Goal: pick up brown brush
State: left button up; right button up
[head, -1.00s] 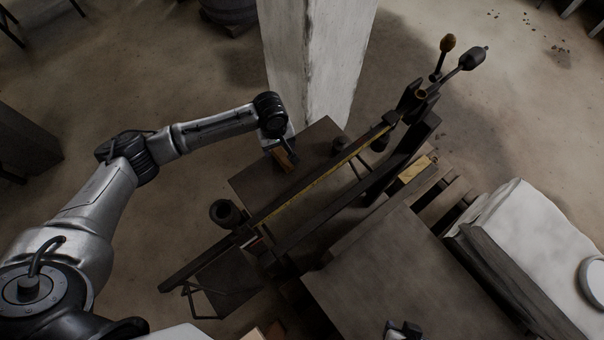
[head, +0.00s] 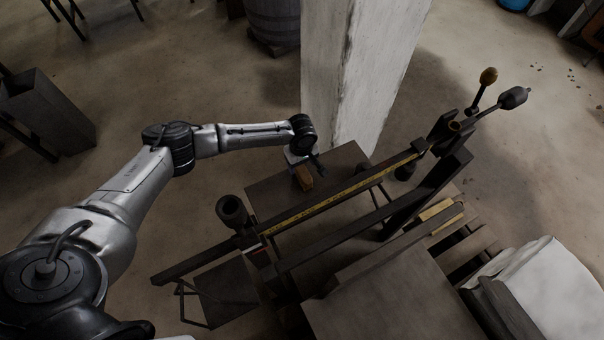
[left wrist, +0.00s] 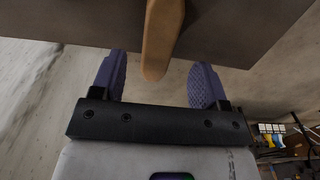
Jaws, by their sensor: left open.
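The brown brush (head: 303,178) shows as a small brown block at the near-left part of the dark platform, beside the pillar. In the left wrist view its tan-brown body (left wrist: 162,35) extends down from the dark platform surface and its rounded end lies between my two purple finger pads. My left gripper (left wrist: 160,66) is open, with a gap visible on both sides of the brush. In the head view my left gripper (head: 311,164) is right at the brush, and its fingers are partly hidden. My right gripper is out of view.
The beam scale's long bar (head: 345,190) with a yellow strip runs diagonally just right of the brush. A dark cup-shaped weight (head: 232,211) is at its left end. The white pillar (head: 350,75) stands close behind my left gripper. A yellow block (head: 440,212) lies further right.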

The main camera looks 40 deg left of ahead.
aim_at(302, 170)
pick_arm(q)
jog(key=shift+f+b, duration=0.4)
jog(key=shift+f, duration=2.25)
jog(key=shift+w, duration=0.1)
jog(key=shift+c, duration=0.2)
jog(key=c, duration=1.1)
jog(key=shift+r, duration=0.1)
jog(key=shift+r, duration=0.4)
jog(key=r, duration=0.2)
jog(key=d+r, duration=0.1)
jog(key=shift+r+p, duration=0.4)
jog(key=d+r, duration=0.2)
jog(key=d, duration=0.1)
jog(key=d+r, duration=0.2)
jog(key=d, duration=0.2)
jog(key=w+d+r, duration=0.1)
jog(key=d+r, duration=0.1)
jog(key=d, duration=0.1)
jog(key=shift+w+d+r, duration=0.1)
jog(key=shift+d+r, duration=0.05)
jog(key=shift+d, duration=0.2)
